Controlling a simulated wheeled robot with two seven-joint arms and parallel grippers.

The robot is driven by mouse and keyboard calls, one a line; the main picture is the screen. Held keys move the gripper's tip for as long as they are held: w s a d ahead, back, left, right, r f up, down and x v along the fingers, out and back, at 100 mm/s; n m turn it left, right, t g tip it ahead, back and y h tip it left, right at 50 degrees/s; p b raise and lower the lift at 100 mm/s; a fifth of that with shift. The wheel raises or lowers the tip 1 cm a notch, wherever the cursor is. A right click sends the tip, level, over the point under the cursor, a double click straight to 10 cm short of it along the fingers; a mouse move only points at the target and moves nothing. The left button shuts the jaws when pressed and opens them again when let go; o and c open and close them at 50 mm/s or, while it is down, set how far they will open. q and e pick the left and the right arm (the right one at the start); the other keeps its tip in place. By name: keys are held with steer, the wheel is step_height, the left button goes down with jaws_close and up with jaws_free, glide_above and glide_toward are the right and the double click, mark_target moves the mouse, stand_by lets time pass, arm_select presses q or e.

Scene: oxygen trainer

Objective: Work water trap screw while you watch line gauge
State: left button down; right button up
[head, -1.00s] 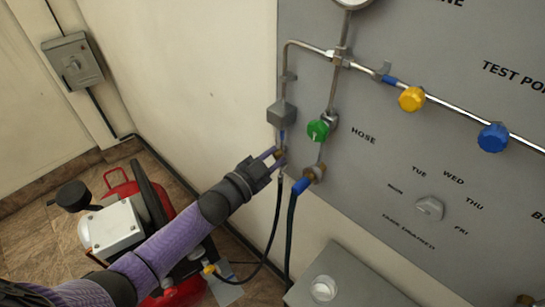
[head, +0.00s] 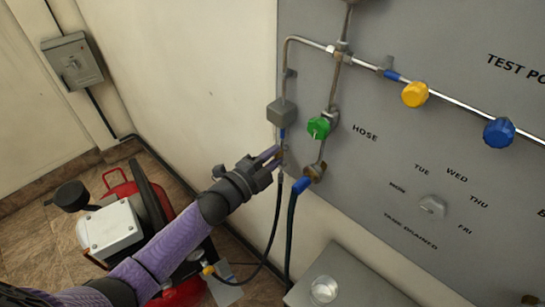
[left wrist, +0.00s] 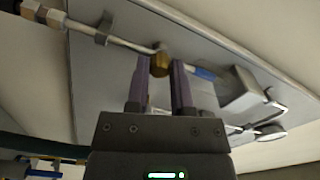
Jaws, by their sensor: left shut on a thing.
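A grey box (head: 282,112) hangs on the pipework at the panel's left side, with a short blue piece (head: 282,133) under it. Below that is a small brass screw or fitting, mostly covered by my fingers in the head view. My left gripper (head: 280,154) is shut on this brass piece (left wrist: 160,64), which sits between its two purple fingertips in the left wrist view. The blue piece (left wrist: 205,72) and grey box (left wrist: 238,90) lie right of it there. No gauge face shows in the head view now. My right gripper is not in view.
A green knob (head: 318,127) and a brass fitting with a blue lever (head: 302,185) are close right of my left gripper. A black hose (head: 277,220) hangs below it. A red machine (head: 118,183) stands on the floor at left. A grey shelf (head: 350,270) holds a clear cup (head: 323,289).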

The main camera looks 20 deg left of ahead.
arm_select(q)
steer(key=shift+m, duration=0.4)
steer(key=shift+c, duration=2.4)
jaws_free()
steer(key=v, duration=1)
